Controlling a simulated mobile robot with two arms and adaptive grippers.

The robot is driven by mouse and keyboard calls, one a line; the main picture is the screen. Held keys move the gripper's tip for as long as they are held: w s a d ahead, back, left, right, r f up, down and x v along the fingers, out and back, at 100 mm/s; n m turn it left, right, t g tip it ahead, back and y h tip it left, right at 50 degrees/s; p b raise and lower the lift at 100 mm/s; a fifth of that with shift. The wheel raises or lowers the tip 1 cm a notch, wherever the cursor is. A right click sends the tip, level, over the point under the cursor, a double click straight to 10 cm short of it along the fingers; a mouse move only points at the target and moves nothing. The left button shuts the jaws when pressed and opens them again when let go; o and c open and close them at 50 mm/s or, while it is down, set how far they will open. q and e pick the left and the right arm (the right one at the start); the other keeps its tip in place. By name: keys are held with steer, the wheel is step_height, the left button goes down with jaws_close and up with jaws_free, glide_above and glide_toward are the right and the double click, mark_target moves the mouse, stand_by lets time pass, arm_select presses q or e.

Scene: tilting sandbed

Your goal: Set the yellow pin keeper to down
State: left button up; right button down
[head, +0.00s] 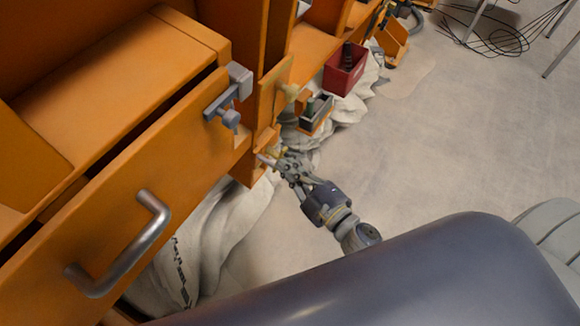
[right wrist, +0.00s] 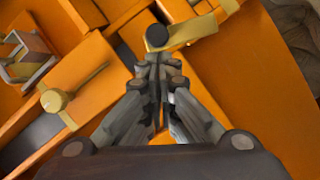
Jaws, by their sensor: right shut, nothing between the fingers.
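In the right wrist view a flat yellow bar (right wrist: 198,29) lies just beyond my right fingertips, with a dark round knob (right wrist: 157,37) at its left end. A yellow round knob with a thin lever (right wrist: 55,100) sits to the left on the orange frame. I cannot tell which of these is the pin keeper. My right gripper (right wrist: 158,62) is shut and empty, its tips close below the dark knob; contact is unclear. In the head view the right gripper (head: 265,159) is beside the orange post's lower part, which partly hides behind it. My left gripper is not in view.
An orange panel with a metal handle (head: 143,249) and a grey latch (head: 228,100) fills the left. White sacks (head: 215,225) lie below.

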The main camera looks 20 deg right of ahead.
arm_select(q)
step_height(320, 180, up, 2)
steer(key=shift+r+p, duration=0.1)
steer(key=shift+p, duration=0.9)
arm_select(e)
steer(key=shift+w+d+r+m, duration=0.15)
steer(key=shift+d+m, duration=0.1)
steer(key=shift+m, duration=0.05)
